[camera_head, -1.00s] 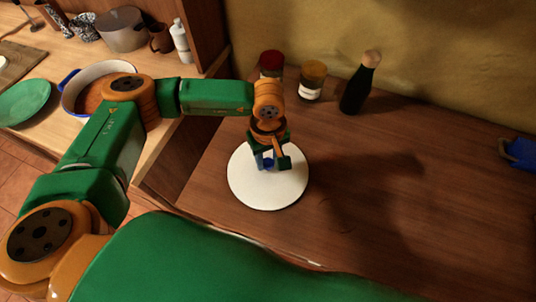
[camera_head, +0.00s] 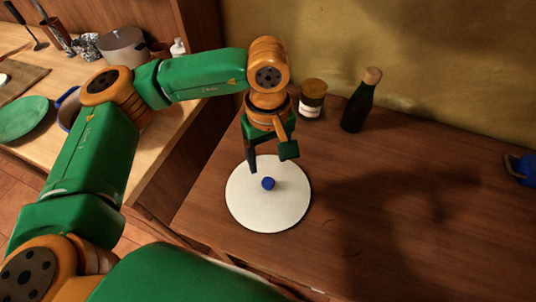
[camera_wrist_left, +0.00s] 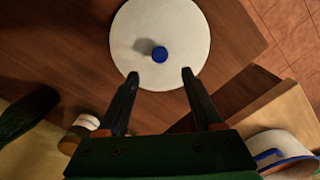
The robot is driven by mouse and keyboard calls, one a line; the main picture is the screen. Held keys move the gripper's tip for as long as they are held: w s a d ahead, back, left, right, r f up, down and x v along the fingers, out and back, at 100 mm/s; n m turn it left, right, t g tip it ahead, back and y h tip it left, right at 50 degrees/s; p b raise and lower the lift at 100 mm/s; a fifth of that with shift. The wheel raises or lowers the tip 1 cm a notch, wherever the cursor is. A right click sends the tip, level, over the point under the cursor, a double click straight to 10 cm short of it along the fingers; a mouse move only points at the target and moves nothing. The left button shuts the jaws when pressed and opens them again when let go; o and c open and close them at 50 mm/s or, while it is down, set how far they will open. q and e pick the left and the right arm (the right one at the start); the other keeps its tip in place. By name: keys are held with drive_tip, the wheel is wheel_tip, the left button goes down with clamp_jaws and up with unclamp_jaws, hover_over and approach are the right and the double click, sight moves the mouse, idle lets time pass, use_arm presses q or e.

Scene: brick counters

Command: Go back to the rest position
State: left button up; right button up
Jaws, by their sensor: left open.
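My left gripper (camera_head: 270,160) is open and empty, raised above the far side of a round white lid or plate (camera_head: 270,213) on the brown counter. A small blue knob-like piece (camera_head: 268,184) sits at the middle of the white disc, apart from the fingers. In the left wrist view, the open fingers (camera_wrist_left: 158,76) point toward the white disc (camera_wrist_left: 180,20) and its blue piece (camera_wrist_left: 160,54), with nothing between them. My right gripper is not in view.
A jar (camera_head: 312,100) and a dark bottle (camera_head: 361,102) stand by the wall behind the gripper. A blue object (camera_head: 522,170) lies at the far right. On the left wooden counter are a green plate (camera_head: 24,118) and a metal pot (camera_head: 124,46).

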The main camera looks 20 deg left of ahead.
use_arm(q)
wheel_tip(320, 180, up, 3)
drive_tip(key=shift+r, duration=0.1)
idle(0.3)
